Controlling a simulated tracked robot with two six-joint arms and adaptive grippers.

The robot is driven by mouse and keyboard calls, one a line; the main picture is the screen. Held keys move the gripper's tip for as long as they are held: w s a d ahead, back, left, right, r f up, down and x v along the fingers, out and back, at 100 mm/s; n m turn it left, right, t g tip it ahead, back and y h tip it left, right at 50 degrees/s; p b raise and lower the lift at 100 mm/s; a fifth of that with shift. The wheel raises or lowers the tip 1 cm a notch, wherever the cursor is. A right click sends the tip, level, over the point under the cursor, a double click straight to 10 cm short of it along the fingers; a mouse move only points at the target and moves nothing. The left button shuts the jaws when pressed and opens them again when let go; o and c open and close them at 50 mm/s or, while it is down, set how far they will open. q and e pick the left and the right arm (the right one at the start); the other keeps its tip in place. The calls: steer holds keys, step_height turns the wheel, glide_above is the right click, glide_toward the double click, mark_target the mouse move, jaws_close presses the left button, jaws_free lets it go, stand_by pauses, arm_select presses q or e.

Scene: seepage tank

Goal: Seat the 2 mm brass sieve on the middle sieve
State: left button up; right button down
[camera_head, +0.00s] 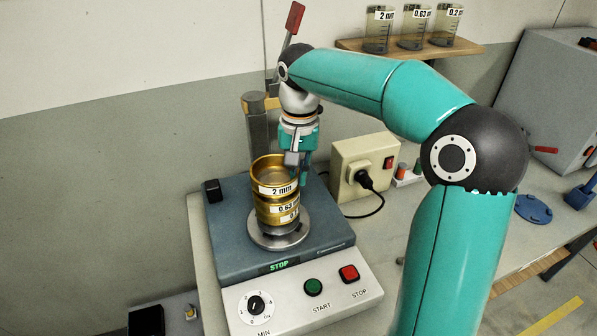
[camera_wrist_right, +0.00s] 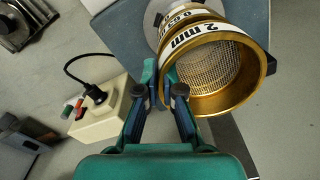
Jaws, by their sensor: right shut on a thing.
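The 2 mm brass sieve (camera_head: 262,179) is at the top of the stack, its label facing the front. It also shows in the wrist view (camera_wrist_right: 243,93), with its mesh visible. My right gripper (camera_head: 297,164) is shut on its wall at the right rear side; the fingertips also show in the wrist view (camera_wrist_right: 166,88). Directly below is the middle sieve (camera_head: 262,207), labelled 0.63, and under it a lower sieve (camera_head: 291,217). The 2 mm sieve looks upright and roughly in line with them. I cannot tell whether it fully rests on the middle sieve. My left gripper is not in view.
The stack stands on a round plate of the grey shaker (camera_head: 235,245), whose display reads STOP. A post (camera_head: 258,135) rises behind it. A beige socket box (camera_head: 345,160) with plug and cable is to the right. Labelled beakers (camera_head: 412,32) stand on a wall shelf.

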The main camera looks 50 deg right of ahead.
steer(key=shift+f+b, duration=0.55)
steer(key=shift+f, duration=0.25)
steer(key=c, duration=1.2)
jaws_free()
steer(key=shift+c, duration=0.2)
step_height(320, 180, up, 10)
steer(key=shift+r, duration=0.95)
